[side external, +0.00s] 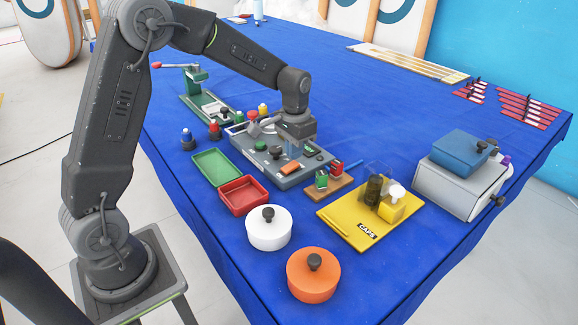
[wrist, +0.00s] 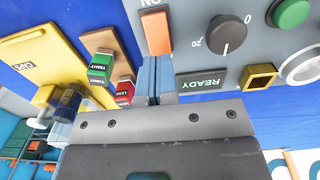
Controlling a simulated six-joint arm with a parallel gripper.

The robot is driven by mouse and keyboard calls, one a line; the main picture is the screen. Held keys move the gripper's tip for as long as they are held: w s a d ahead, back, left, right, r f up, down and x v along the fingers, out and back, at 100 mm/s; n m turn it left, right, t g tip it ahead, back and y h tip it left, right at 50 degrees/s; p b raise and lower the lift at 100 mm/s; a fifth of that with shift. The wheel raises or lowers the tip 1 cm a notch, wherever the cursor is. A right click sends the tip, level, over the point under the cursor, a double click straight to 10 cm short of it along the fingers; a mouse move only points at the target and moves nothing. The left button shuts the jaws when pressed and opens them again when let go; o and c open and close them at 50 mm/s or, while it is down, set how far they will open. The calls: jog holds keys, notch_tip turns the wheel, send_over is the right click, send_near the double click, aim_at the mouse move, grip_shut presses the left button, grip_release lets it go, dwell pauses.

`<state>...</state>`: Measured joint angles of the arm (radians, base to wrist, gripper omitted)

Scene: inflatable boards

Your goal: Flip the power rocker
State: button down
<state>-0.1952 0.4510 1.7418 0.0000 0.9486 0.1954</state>
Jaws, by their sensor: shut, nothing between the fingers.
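The power rocker (wrist: 157,32) is an orange rectangle beside the word ON on the grey control panel (wrist: 190,50). In the side view the rocker (side external: 290,168) is on the near part of the grey panel (side external: 262,166). I cannot tell which way it is tipped. My gripper (wrist: 154,60) has blue fingers, shut together and empty. The fingertips show right at one end of the rocker in the wrist view; I cannot tell whether they touch it. In the side view my gripper (side external: 292,150) points down over the panel, just behind the rocker.
The panel also carries a black dial (wrist: 226,35), a green button (wrist: 289,12) and a READY plate (wrist: 201,81). A wooden block with green and red pieces (side external: 327,183) and a yellow CAPS board (side external: 346,222) stand close by. White (side external: 268,230) and orange (side external: 313,276) lidded pots stand nearer.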

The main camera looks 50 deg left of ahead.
aim_at(294, 164)
jog(key=shift+f, duration=1.2)
dwell(0.5)
jog(key=shift+r, duration=3.55)
jog(key=s+d+r+t, duration=0.2)
jog(key=s+d+r, duration=0.1)
jog(key=s+r, duration=0.25)
jog(key=s+d+r+t, duration=0.1)
jog(key=s+d+r, duration=0.25)
jog(key=s, duration=0.35)
jog(key=s+d+t, duration=0.2)
jog(key=s, duration=0.9)
jog(key=shift+s+f+t, duration=0.15)
jog(key=shift+f+t, duration=0.1)
jog(key=shift+t, duration=0.05)
jog(key=shift+d, duration=0.1)
